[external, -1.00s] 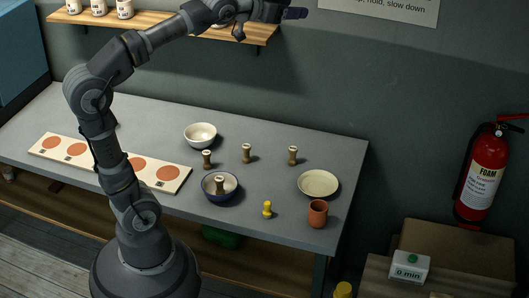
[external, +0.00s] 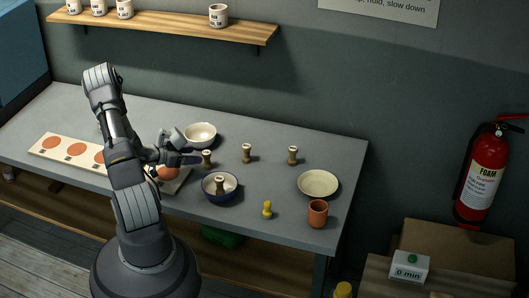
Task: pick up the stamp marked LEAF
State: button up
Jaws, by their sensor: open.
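Another stamp (external: 220,186) sits inside the blue-rimmed bowl (external: 206,198). Their marks are too small to read, so I cannot tell which is LEAF. My gripper (external: 194,159) is low over the table, just left of the left stamp, pointing right with its jaws open. Whether its fingers reach around that stamp I cannot tell.
A white bowl (external: 201,131) stands close behind my gripper. A board with orange discs (external: 45,155) lies partly under my arm. A yellow piece (external: 267,210), a cream plate (external: 318,185) and a terracotta cup (external: 317,215) are to the right. The table's back right is clear.

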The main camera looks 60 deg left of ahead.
aim_at(204, 153)
jog(key=b+x, duration=0.2)
jog(key=x, duration=0.4)
jog(key=shift+w+b, duration=0.35)
jog(key=shift+w, duration=0.05)
jog(key=shift+r, duration=0.15)
jog(key=c, duration=1)
